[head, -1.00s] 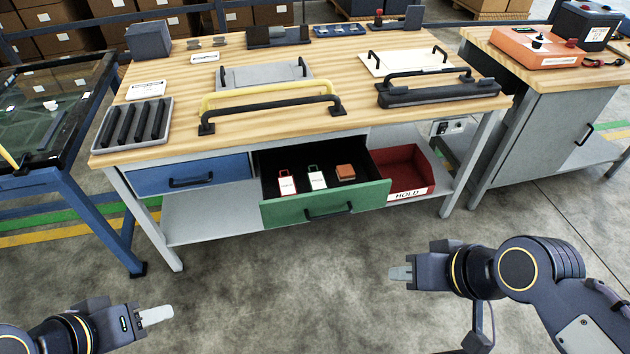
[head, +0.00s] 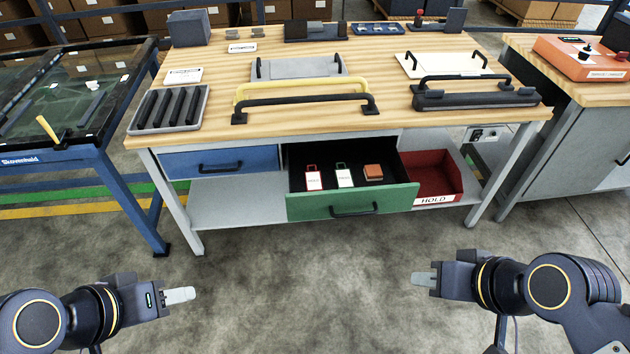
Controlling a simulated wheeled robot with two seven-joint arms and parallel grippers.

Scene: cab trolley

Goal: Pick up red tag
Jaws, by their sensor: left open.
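The red tag (head: 313,181), a white card with a red top loop, lies in the open green-fronted drawer (head: 353,203) under the workbench. Next to it on its right lies a similar tag with a green loop (head: 344,177), then a small orange-brown block (head: 373,173). My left gripper (head: 180,295) is low at the left, in front of the bench, away from the drawer, open and empty. My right gripper (head: 424,279) is low at the right, in front of the bench and apart from the drawer; its finger opening cannot be made out from this side.
A closed blue drawer (head: 222,163) is left of the open one, and a red HOLD bin (head: 433,178) is right of it. The wooden benchtop (head: 300,104) carries handles, panels and a tray of dark bars (head: 169,108). The floor before the drawer is clear.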

